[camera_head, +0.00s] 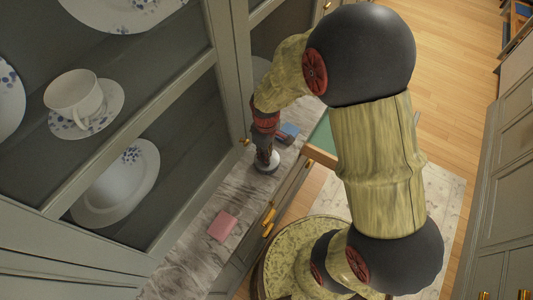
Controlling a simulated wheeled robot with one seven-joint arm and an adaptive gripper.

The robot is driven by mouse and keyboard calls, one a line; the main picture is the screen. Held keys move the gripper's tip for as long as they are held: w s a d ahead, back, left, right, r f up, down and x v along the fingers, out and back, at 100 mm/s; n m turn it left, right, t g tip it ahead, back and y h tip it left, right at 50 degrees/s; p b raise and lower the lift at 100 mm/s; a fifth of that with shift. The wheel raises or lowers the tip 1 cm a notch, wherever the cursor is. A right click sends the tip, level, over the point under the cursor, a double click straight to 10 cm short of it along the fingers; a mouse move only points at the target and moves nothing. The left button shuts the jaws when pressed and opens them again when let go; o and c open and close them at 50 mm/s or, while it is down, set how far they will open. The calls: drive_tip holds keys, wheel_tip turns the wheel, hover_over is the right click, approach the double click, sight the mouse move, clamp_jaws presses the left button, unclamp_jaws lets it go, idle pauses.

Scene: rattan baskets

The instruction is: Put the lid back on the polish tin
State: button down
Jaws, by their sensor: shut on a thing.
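My gripper (263,147) points down over the grey marble counter, far along it from the camera. It is shut, and a small round silvery thing (267,164) shows right at its fingertips. It looks like the polish tin's lid, but it is too small to be sure. I cannot tell whether the tin itself is under it, or whether it touches the counter. No separate tin shows elsewhere on the counter; my arm and gripper hide part of the far end.
The marble counter (190,262) runs below a glass-fronted cabinet with a cup (73,92) and plates. A pink flat item (222,226) lies nearer on the counter; a blue one (289,129) lies just beyond my gripper. An open green-lined drawer (321,138) juts out at right.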

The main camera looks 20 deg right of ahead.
drive_tip(key=c, duration=1.7)
unclamp_jaws()
drive_tip(key=shift+o, duration=0.2)
drive_tip(key=o, duration=0.4)
drive_tip(key=shift+c, duration=0.2)
drive_tip(key=shift+o, duration=0.6)
drive_tip(key=shift+r+p, duration=2.6)
drive_tip(key=shift+r, duration=0.95)
clamp_jaws()
